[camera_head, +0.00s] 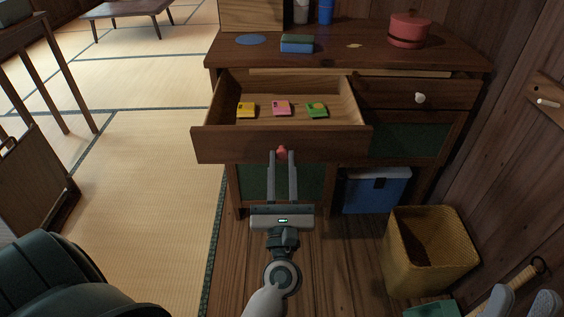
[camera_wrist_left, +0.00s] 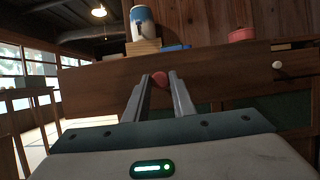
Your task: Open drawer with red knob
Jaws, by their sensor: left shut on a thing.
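The drawer with the red knob (camera_head: 282,153) is pulled well out of the wooden cabinet, and its inside shows. Its front panel (camera_head: 225,146) faces me. My left gripper (camera_head: 282,158) is shut on the red knob, with its two fingers on either side of it. The left wrist view also shows the fingertips (camera_wrist_left: 161,80) at the red knob (camera_wrist_left: 159,77), against the drawer front (camera_wrist_left: 100,88). Three small packets lie in the drawer: yellow (camera_head: 246,110), pink (camera_head: 282,107) and green (camera_head: 317,110). My right gripper is not in view.
A shut drawer with a white knob (camera_head: 420,98) is to the right. A red pot (camera_head: 408,30) and a blue box (camera_head: 297,43) stand on the cabinet top. A blue bin (camera_head: 376,194) and a yellow basket (camera_head: 430,250) stand on the floor at right.

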